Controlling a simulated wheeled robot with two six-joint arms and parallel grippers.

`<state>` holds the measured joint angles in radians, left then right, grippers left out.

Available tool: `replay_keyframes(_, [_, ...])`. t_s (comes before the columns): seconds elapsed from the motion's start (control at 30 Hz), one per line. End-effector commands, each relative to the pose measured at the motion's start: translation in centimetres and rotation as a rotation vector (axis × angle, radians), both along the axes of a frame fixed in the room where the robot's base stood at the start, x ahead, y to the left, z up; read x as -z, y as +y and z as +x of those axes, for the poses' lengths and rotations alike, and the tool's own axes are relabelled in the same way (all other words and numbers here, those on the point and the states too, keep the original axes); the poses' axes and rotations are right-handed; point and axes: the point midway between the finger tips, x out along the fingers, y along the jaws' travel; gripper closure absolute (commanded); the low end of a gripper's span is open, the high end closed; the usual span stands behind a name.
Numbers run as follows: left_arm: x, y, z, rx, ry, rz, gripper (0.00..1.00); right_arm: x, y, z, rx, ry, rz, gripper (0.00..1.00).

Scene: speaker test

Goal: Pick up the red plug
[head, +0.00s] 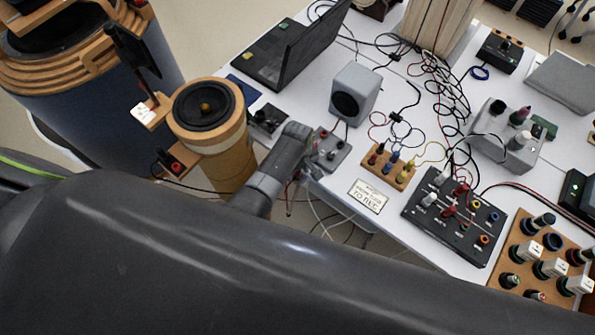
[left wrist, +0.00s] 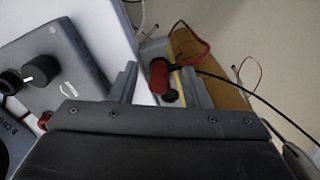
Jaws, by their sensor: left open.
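The red plug (left wrist: 158,77) shows in the left wrist view with a red cable curving from its top. It stands by a yellow strip and a black round socket (left wrist: 171,97) on a wooden-sided piece. My left gripper (left wrist: 157,82) is open, with one finger on each side of the plug in the picture; I cannot tell whether either touches it. In the head view my left gripper (head: 306,163) is at the near left table edge, and I cannot make out the plug there for certain. My right gripper is not in view.
A grey box with black knobs (left wrist: 48,68) is left of the gripper. The white table (head: 300,97) holds a laptop (head: 297,52), a small speaker (head: 356,93), a black panel (head: 452,215) and tangled cables. A round wooden-rimmed speaker (head: 205,104) stands left of the arm.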

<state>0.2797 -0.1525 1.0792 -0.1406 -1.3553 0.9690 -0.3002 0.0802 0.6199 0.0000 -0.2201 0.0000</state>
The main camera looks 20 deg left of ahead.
Motion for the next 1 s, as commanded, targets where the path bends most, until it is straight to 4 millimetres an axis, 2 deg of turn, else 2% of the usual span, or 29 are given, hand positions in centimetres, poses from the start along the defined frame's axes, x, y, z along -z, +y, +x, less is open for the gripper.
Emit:
replay_keyframes(0.17, [0.00, 0.00, 0.03, 0.000, 0.000, 0.000, 0.57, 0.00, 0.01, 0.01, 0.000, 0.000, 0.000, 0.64])
replay_keyframes(0.2, [-0.01, 0.01, 0.02, 0.000, 0.000, 0.000, 0.60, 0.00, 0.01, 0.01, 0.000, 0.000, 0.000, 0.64])
replay_keyframes(0.5, [-0.02, -0.01, 0.02, 0.000, 0.000, 0.000, 0.99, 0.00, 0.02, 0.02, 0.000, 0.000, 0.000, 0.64])
replay_keyframes(0.83, [-0.13, -0.03, 0.03, 0.000, -0.001, 0.000, 1.00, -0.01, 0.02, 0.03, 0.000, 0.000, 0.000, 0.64])
replay_keyframes(1.0, [-0.89, -0.05, 0.07, 0.000, -0.002, -0.001, 1.00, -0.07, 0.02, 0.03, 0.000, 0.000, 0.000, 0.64])
